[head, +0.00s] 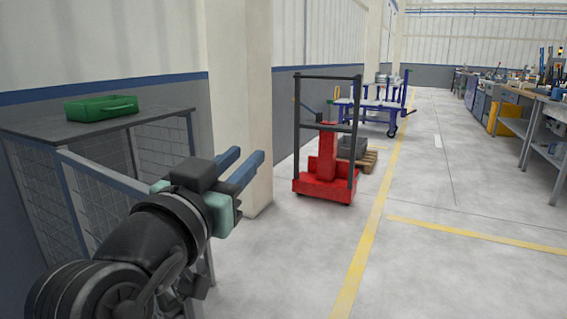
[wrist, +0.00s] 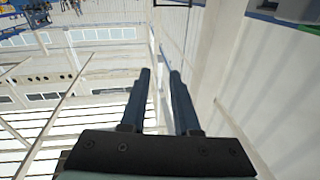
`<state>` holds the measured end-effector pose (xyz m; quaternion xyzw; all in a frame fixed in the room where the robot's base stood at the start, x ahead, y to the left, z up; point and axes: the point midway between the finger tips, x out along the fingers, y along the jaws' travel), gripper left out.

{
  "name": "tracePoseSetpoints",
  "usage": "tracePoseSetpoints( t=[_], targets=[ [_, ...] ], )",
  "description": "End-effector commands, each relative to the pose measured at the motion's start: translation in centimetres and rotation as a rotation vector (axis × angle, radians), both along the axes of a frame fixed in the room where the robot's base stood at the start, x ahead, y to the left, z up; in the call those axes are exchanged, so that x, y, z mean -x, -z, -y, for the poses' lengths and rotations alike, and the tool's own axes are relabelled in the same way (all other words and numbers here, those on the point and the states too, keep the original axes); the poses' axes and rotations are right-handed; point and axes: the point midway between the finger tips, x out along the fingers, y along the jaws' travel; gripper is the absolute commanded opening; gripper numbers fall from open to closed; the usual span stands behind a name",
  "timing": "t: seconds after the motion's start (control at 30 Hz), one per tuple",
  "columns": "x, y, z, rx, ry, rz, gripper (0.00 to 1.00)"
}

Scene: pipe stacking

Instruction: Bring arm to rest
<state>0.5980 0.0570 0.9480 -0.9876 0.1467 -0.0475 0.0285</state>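My gripper (head: 240,167) is at the lower left of the head view, at the end of my dark arm, in front of a pale pillar. Its two blue fingers stand apart with nothing between them. The wrist view also shows the gripper (wrist: 160,75) with a clear gap between the fingers. Behind the fingers the wrist view shows walls and roof windows. No pipe shows in my gripper.
A mesh-sided cage table (head: 30,125) with a green tray (head: 100,107) stands at the left, close to my arm. A red stacker (head: 325,180), a blue cart (head: 375,112) and workbenches (head: 540,125) stand farther off. The floor (head: 450,200) is clear at the centre right.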

Motion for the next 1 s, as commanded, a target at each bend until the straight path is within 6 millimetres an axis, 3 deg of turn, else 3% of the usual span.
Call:
tracePoseSetpoints(
  t=[0.03, 0.2, 0.4, 0.5, 1.0],
  targets=[
    [1.0, -3.7, 1.7, 0.012, -0.039, 0.087, 0.30],
    [7.1, -13.3, 4.5, 0.090, -0.171, 0.402, 0.30],
    [16.7, -21.3, 6.2, 0.185, -0.244, 0.734, 0.30],
    [16.0, -24.7, 5.8, 0.178, -0.251, 0.714, 0.30],
    [15.8, -39.7, 5.7, 0.174, -0.254, 0.711, 0.30]
  ],
)
